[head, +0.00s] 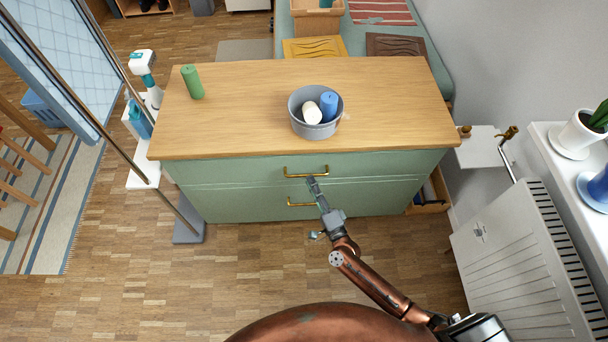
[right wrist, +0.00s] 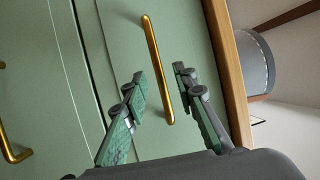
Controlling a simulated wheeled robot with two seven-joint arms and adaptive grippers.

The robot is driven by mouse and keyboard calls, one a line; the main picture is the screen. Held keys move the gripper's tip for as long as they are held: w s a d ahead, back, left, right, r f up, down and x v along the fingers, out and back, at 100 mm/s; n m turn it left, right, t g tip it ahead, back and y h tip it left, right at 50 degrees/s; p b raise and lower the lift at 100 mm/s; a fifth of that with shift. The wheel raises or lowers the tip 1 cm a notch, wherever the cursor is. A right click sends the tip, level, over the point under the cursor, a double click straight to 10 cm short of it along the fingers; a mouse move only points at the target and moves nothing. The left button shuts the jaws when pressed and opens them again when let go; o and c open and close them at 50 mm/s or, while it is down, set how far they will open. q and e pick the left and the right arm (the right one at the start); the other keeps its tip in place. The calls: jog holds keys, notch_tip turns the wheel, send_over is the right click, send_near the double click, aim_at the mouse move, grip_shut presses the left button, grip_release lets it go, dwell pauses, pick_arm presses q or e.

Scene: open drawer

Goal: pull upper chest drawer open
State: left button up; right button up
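The green chest (head: 240,205) has a wooden top and two drawers, both shut. The upper drawer (head: 235,172) carries a brass handle (head: 306,171); in the right wrist view this handle (right wrist: 157,68) runs between the two finger lines, slightly beyond the tips. The lower drawer's brass handle (head: 302,202) also shows in the right wrist view (right wrist: 12,140). My right gripper (head: 312,182) is just in front of the upper handle, open, with its fingers (right wrist: 160,88) apart on either side of the handle and not visibly touching it. My left gripper is not in view.
On the chest top (head: 400,100) stand a grey bowl (head: 315,128) with a white and a blue candle, and a green candle (head: 192,82). A radiator (head: 525,265) stands at the right. The floor (head: 170,290) before the chest is clear.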

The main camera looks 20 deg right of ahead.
aim_at(307, 175)
jog(key=shift+x, duration=2.05)
jog(key=shift+f, duration=0.1)
jog(key=shift+c, duration=0.3)
grip_shut()
